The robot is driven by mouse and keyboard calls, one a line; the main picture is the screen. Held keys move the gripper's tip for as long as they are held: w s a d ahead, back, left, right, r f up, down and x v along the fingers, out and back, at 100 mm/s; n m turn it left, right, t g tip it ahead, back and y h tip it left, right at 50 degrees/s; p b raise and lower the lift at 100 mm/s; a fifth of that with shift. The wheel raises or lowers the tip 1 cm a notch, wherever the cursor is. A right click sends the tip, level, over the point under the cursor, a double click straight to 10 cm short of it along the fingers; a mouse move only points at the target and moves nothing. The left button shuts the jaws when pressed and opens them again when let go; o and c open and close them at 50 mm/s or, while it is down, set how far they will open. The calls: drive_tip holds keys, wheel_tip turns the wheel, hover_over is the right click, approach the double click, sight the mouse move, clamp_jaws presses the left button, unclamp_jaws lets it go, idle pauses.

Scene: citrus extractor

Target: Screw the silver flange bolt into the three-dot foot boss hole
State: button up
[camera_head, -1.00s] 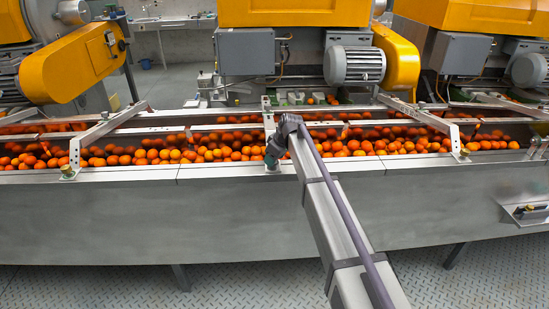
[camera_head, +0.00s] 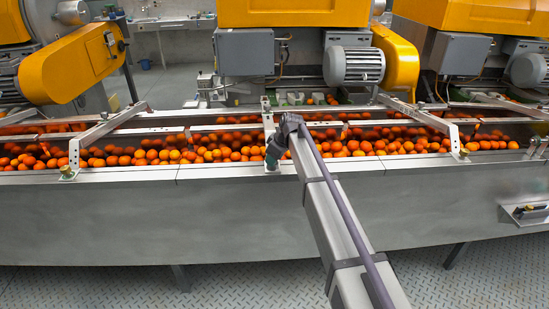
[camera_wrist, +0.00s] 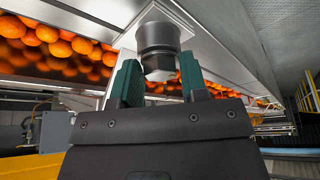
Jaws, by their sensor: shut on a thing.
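In the wrist view the silver bolt (camera_wrist: 159,64) shows as a hex head between my two green fingertips, with a pale face towards the camera. My gripper (camera_wrist: 160,80) is shut on it. A grey round collar (camera_wrist: 158,37) lies directly beyond the hex head, against a flat metal surface; I cannot tell whether it is flange or boss. In the head view my gripper (camera_head: 273,153) is at the foot of the middle bracket (camera_head: 267,117), on the trough's front ledge. The gripper hides the bolt there. The hole and dot marks are not visible.
The trough (camera_head: 100,215) is full of oranges (camera_head: 225,153) just behind the ledge. Left (camera_head: 96,131) and right (camera_head: 428,117) brackets stand either side, with yellowish bolts at their feet. A small tray (camera_head: 527,212) hangs on the front at right. Yellow machines stand behind.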

drive_tip(key=shift+m, duration=0.3)
drive_tip(key=shift+s+m+t+h, duration=0.15)
drive_tip(key=shift+m+t+h, duration=0.35)
drive_tip(key=shift+m, duration=1.1)
drive_tip(key=shift+s+a+m+t, duration=0.1)
drive_tip(key=shift+m+t, duration=0.2)
drive_tip(key=shift+m, duration=0.3)
drive_tip(key=shift+m+h, duration=0.6)
drive_tip(key=shift+m, duration=0.6)
drive_tip(key=shift+a+m+t+h, duration=0.2)
drive_tip(key=shift+m+t+h, duration=0.3)
drive_tip(key=shift+m, duration=1.2)
drive_tip(key=o, duration=0.5)
